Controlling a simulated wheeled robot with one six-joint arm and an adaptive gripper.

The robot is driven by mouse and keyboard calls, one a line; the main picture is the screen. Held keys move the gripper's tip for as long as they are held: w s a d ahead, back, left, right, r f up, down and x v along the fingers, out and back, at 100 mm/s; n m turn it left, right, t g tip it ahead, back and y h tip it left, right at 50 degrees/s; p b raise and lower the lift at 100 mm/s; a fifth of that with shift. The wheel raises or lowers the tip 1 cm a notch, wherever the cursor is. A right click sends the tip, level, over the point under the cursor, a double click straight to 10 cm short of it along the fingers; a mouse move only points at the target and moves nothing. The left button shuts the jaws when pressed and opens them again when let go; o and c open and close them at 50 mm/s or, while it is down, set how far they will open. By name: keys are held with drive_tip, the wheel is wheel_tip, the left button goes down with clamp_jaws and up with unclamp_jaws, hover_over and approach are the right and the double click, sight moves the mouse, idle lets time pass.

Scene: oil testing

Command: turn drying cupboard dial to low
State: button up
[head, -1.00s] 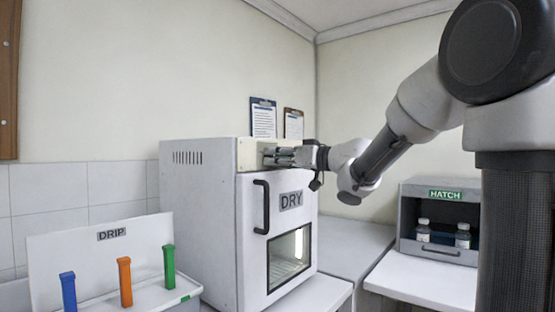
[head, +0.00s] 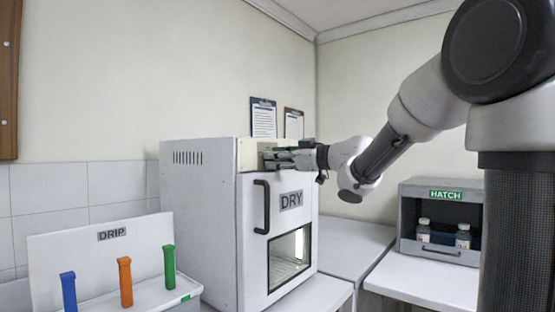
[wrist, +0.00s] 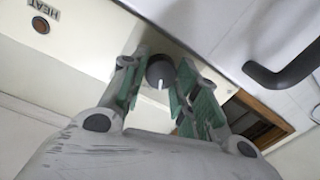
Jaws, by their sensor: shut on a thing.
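The white drying cupboard marked DRY (head: 205,215) stands in the middle of the head view with its door shut. Its dial (wrist: 160,70) is a dark round knob with a white pointer mark, on the cream panel above the door. The mark points down in the wrist view, towards my palm. My gripper (head: 270,158) is at this panel, its green-padded fingers on both sides of the dial in the wrist view (wrist: 155,88), shut on it. In the head view my fingers hide the dial. No setting words around the dial can be read.
A HEAT label with an orange-brown round light (wrist: 41,25) is on the same panel. The black door handle (head: 261,207) is below my gripper. A DRIP rack (head: 95,255) stands left, and a HATCH box (head: 440,215) with bottles is at right.

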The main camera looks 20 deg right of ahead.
drive_tip(key=shift+n, duration=0.9)
drive_tip(key=o, duration=1)
